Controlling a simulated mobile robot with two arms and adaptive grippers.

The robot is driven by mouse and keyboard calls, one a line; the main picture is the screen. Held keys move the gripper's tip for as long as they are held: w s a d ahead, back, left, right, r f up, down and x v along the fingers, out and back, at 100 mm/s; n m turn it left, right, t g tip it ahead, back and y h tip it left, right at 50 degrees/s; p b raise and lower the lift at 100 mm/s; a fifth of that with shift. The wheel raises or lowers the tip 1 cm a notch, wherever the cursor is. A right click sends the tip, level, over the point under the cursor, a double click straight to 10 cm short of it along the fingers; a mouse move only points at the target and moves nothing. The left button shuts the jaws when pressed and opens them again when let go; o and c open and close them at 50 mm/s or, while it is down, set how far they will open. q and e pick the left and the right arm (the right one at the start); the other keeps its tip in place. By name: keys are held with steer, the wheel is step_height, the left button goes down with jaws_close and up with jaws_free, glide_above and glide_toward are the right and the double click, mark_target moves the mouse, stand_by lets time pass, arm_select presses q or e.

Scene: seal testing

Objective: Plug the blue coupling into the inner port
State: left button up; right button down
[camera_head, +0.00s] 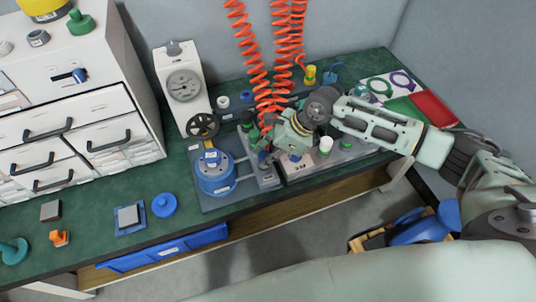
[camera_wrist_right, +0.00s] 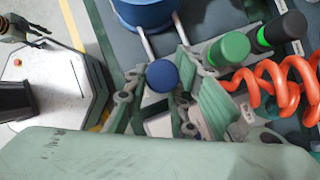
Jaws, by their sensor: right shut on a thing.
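My right gripper (camera_head: 287,140) is low over the bench fixture, right of the blue cylindrical chamber (camera_head: 214,175). In the right wrist view its fingers (camera_wrist_right: 168,102) are shut on the blue coupling (camera_wrist_right: 162,76), whose round blue end shows between them. The chamber (camera_wrist_right: 148,12) shows at the top of that view, with two pale pipes running from it towards the gripper. The inner port cannot be made out, and I cannot tell whether the coupling touches a port. A gripper-like shape, probably my left gripper (camera_wrist_right: 22,28), is at the wrist view's left edge; its jaws are unclear.
A green coupling (camera_wrist_right: 230,48) and a black one (camera_wrist_right: 283,32) stand close beside the right gripper. Orange coiled hoses (camera_head: 265,90) hang behind it. A gauge stand (camera_head: 183,85) rises at the back left. A red tray (camera_head: 433,108) lies at right. The bench's front left has small parts.

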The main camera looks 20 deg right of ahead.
arm_select(q)
steer(key=shift+a+f, duration=0.15)
steer(key=shift+f, duration=0.05)
arm_select(e)
steer(key=shift+f, duration=0.15)
steer(key=c, duration=1.4)
jaws_free()
arm_select(q)
steer(key=shift+w, duration=0.1)
arm_select(e)
steer(key=shift+d+r, duration=0.1)
steer(key=shift+r, duration=0.1)
arm_select(q)
steer(key=shift+a, duration=0.25)
arm_select(e)
steer(key=v, duration=0.7)
steer(key=shift+d+r, duration=0.15)
steer(key=shift+r, duration=0.1)
